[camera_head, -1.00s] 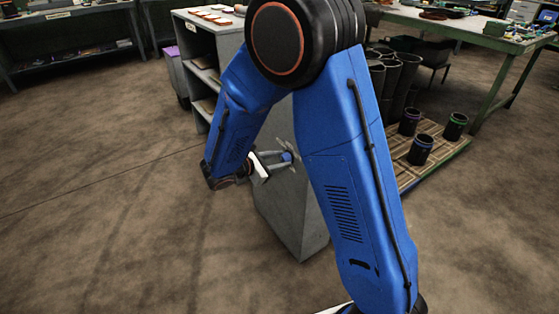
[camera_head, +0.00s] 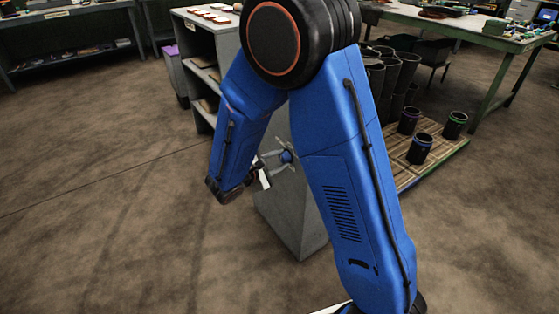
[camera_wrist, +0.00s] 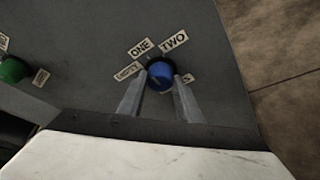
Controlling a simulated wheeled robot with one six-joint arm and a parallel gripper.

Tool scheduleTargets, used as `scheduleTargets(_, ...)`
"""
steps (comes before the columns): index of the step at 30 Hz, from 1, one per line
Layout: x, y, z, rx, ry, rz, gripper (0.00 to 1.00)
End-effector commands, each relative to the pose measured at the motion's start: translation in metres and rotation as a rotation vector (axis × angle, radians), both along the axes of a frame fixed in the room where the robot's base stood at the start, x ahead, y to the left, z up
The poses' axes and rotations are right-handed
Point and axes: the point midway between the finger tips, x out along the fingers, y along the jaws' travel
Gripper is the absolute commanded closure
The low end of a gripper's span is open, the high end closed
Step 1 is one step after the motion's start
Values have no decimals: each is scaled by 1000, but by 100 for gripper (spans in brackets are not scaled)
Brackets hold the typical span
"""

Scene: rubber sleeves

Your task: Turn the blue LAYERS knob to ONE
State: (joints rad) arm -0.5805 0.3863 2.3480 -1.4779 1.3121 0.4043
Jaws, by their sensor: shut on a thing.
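The blue knob (camera_wrist: 160,74) sits on the grey panel in the wrist view, between the two fingers of my gripper (camera_wrist: 161,80). The fingers are shut on its sides. The ONE label (camera_wrist: 140,48) is at the knob's upper left, the TWO label (camera_wrist: 174,40) at its upper right and the EMPTY label (camera_wrist: 127,71) at its left. A label at the right is mostly hidden by a finger. I cannot make out which label the knob points to. In the head view, my gripper (camera_head: 281,160) reaches the blue knob (camera_head: 287,156) on the grey cabinet.
A green knob (camera_wrist: 13,69) with its own labels is at the left of the panel. In the head view, grey shelves (camera_head: 203,58) stand behind the cabinet. A wooden pallet (camera_head: 436,160) with dark sleeves is at the right. The floor at left is clear.

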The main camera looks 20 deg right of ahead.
Motion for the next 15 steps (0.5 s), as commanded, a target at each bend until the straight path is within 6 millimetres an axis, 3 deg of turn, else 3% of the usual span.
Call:
scheduleTargets(6,0,0,0,-1,1,-1,91)
scheduleTargets(7,0,0,0,-1,1,-1,66)
scheduleTargets(9,0,0,0,-1,1,-1,50)
scheduleTargets(15,0,0,0,-1,1,-1,50)
